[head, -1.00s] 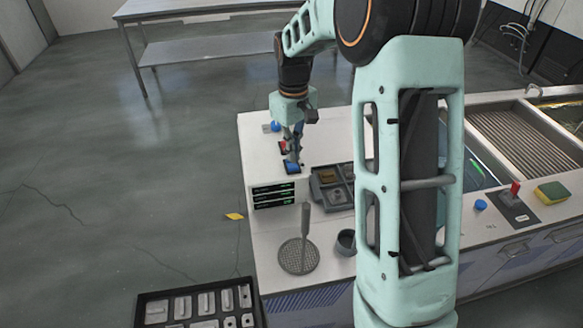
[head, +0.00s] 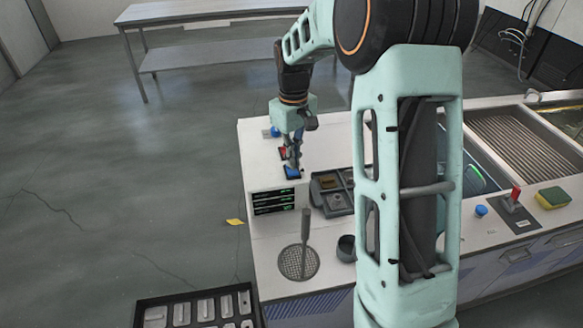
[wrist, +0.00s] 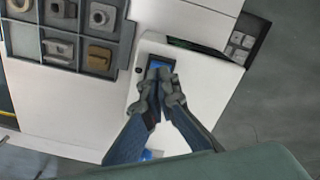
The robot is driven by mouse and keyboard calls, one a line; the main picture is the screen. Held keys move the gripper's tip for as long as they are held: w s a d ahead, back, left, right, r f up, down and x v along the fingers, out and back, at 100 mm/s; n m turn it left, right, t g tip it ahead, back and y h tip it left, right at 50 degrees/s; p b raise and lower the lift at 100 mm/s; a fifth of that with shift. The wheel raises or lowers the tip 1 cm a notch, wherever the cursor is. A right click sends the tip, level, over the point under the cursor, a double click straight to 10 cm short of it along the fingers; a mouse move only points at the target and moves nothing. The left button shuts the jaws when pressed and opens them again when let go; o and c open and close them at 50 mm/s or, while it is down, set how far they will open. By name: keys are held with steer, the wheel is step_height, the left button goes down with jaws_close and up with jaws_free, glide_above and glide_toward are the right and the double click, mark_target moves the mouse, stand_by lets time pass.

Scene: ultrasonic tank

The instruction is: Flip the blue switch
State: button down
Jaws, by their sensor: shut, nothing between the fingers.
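The blue switch (head: 292,172) is set in a dark frame on top of the white control box, above the dark readout panel. In the wrist view the blue switch (wrist: 159,65) shows just beyond my fingertips, partly covered by them. My gripper (head: 293,160) is shut and empty, pointing down at the switch. In the wrist view my gripper (wrist: 163,78) has its fingertips together over the near part of the switch. I cannot tell whether they touch it. A red switch (head: 283,152) sits behind the blue one, partly hidden by my gripper.
A grey compartment tray (head: 333,205) stands right of the box. A mesh strainer (head: 299,263) with an upright handle and a dark cup (head: 346,248) are in front. A blue knob (head: 276,131) is at the back. A black parts tray (head: 200,311) is at lower left.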

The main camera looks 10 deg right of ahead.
mark_target(293, 172)
steer(key=shift+f+b, duration=0.8)
steer(key=shift+f, duration=0.4)
stand_by(0.9)
steer(key=shift+r, duration=0.15)
steer(key=shift+r+p, duration=2.7)
steer(key=shift+r, duration=0.7)
